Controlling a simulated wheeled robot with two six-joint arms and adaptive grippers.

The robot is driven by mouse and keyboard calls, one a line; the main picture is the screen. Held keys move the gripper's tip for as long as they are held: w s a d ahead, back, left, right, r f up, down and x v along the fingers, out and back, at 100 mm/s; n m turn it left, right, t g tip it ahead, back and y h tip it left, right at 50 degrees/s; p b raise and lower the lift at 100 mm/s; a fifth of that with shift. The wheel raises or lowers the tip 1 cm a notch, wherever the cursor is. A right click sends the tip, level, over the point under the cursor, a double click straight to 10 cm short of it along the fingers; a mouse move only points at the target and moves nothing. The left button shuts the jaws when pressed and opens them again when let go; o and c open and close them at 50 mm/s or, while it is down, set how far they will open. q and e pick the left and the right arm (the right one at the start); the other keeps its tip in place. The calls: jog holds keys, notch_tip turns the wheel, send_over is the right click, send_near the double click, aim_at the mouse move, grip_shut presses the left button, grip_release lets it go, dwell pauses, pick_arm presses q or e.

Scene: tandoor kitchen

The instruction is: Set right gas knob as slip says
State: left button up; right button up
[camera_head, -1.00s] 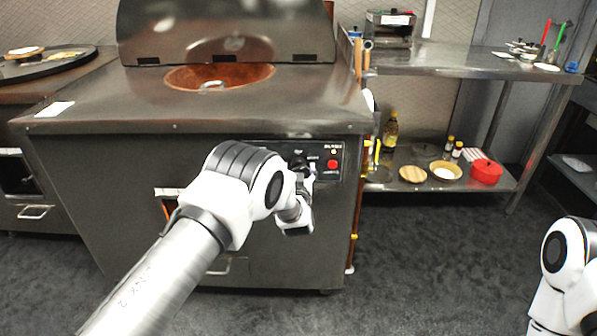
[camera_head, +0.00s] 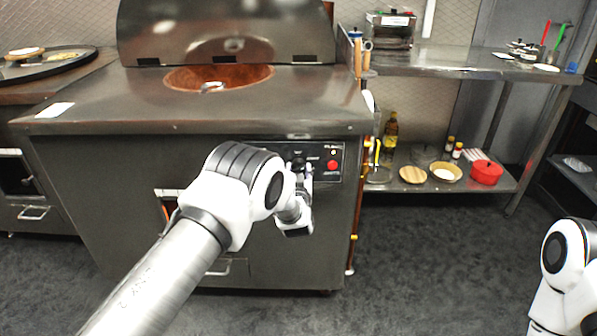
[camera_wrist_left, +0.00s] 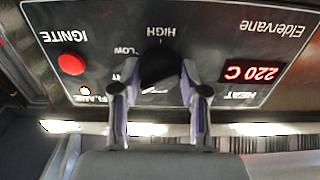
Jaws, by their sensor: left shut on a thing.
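A black gas knob (camera_wrist_left: 158,66) sits on the dark control panel (camera_wrist_left: 205,60) of the tandoor, which appears upside down in the left wrist view. My left gripper (camera_wrist_left: 159,92) is shut on the knob, with one finger on each side. HIGH and LOW marks show beside the knob; another label is partly hidden. I cannot tell where the pointer stands. In the head view my left gripper (camera_head: 301,166) is at the panel on the tandoor's front. A white slip (camera_head: 54,110) lies on the tandoor's top at left; its writing is too small to read.
The panel has a red IGNITE button (camera_wrist_left: 71,64), a lit FLAME lamp (camera_wrist_left: 85,90) and a display (camera_wrist_left: 250,72) reading 220 C. Floor in front is clear.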

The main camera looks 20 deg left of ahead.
pick_arm(q)
jog(key=shift+m, duration=0.4)
jog(key=m, duration=0.4)
jog(key=shift+r+b, duration=0.1)
jog(key=shift+b, duration=0.3)
jog(key=m, duration=0.6)
jog(key=shift+a+m, duration=0.1)
jog(key=shift+m, duration=0.3)
jog(key=m, duration=0.6)
jog(key=shift+r, duration=0.15)
jog(key=m, duration=0.6)
jog(key=o, duration=1.1)
jog(key=shift+o, duration=0.2)
